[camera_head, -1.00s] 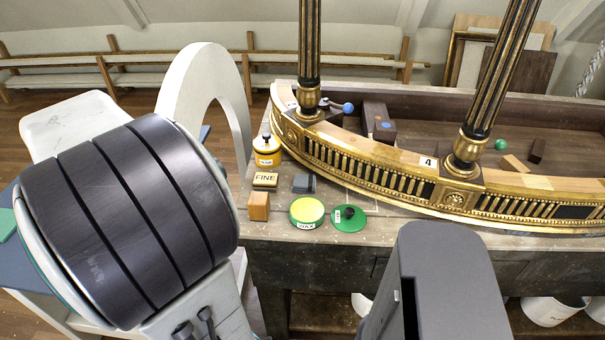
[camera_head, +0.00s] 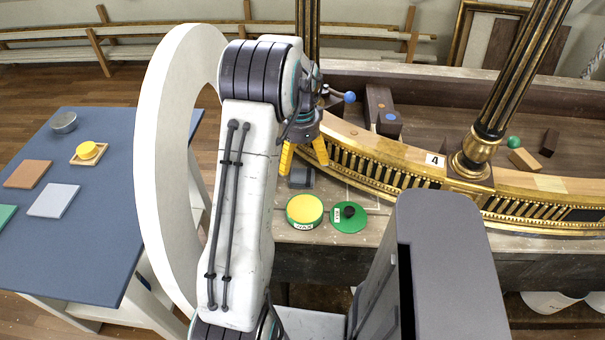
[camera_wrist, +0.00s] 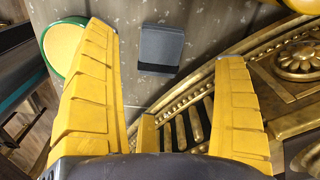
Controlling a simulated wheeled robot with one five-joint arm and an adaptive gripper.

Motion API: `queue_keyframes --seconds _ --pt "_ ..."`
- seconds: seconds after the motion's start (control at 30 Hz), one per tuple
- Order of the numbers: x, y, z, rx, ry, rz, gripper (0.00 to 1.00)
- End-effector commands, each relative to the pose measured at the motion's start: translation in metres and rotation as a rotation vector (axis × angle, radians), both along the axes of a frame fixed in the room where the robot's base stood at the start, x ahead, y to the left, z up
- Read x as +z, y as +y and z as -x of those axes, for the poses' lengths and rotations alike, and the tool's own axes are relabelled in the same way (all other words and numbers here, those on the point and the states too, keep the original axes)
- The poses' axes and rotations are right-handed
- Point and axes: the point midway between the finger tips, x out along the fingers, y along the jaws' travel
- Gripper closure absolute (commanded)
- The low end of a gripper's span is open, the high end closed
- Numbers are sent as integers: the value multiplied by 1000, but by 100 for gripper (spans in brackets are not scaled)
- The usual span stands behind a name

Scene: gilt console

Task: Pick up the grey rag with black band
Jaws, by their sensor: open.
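The grey rag with black band (camera_head: 301,179) lies flat on the bench top, just in front of the gilt curved rail. In the wrist view it is a small grey square (camera_wrist: 161,46) with a darker strip along its lower edge. My gripper (camera_head: 304,158) is open, with yellow fingers pointing down above and slightly behind the rag. In the wrist view the rag shows between the spread fingers (camera_wrist: 165,45), apart from both. Nothing is held. My arm hides the bench to the left of the rag in the head view.
A yellow-topped green wax tin (camera_head: 304,210) and its green lid (camera_head: 348,216) sit in front of the rag. The gilt rail (camera_head: 400,165) rises close behind it. A blue table (camera_head: 95,240) with several small items stands left, beyond a white ring (camera_head: 165,170).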

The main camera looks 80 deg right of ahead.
Motion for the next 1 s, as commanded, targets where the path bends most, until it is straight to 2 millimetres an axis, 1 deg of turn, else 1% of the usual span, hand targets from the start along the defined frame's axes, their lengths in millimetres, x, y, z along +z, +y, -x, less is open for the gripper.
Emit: queue_keyframes --seconds 0.1,0.37,0.6,0.7,0.83,1.0 --pt "-11 0 4 -15 0 -4 10" --pt "-31 0 4 -14 0 -6 10" --pt "-60 0 4 -12 0 -4 10" --pt "-67 0 4 -12 0 -4 10" --pt "-71 0 4 -12 0 -2 10" --pt "-71 0 4 -12 0 -1 10"
